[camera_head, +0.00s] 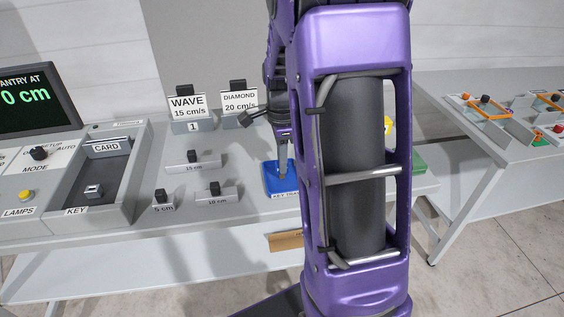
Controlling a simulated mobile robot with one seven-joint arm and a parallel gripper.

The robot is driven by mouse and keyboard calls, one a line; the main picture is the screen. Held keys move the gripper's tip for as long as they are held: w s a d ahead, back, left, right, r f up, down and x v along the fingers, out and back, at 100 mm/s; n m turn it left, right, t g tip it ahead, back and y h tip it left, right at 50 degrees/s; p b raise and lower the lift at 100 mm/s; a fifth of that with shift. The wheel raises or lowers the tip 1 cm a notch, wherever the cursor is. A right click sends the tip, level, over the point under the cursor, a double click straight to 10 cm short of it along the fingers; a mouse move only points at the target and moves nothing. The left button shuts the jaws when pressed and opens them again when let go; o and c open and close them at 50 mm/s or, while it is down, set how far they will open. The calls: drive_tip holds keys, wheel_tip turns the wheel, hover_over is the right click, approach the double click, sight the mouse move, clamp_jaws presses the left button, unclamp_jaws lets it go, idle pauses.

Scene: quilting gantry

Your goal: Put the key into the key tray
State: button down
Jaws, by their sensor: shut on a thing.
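The blue key tray (270,190) lies on the grey table in the middle of the view. Its right part and the end of its label are hidden behind my arm. My gripper (284,172) points down with its fingertips over the tray. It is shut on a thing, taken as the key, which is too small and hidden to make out. I cannot tell whether it touches the tray floor. At the left, a small grey and black key switch (94,190) sits in the panel above the KEY label.
Left of the tray stand several small holders with black-topped pieces, such as the 10 cm holder (215,194). Behind are the WAVE card (187,106) and DIAMOND card (239,102). A green object (419,161) is right of my arm. A second table (450,93) stands at right.

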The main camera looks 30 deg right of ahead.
drive_tip(key=shift+f, duration=0.15)
drive_tip(key=c, duration=0.9)
unclamp_jaws()
drive_tip(key=shift+o, duration=0.2)
wheel_tip(320, 180, up, 12)
drive_tip(key=p, duration=0.1)
drive_tip(key=shift+p, duration=0.4)
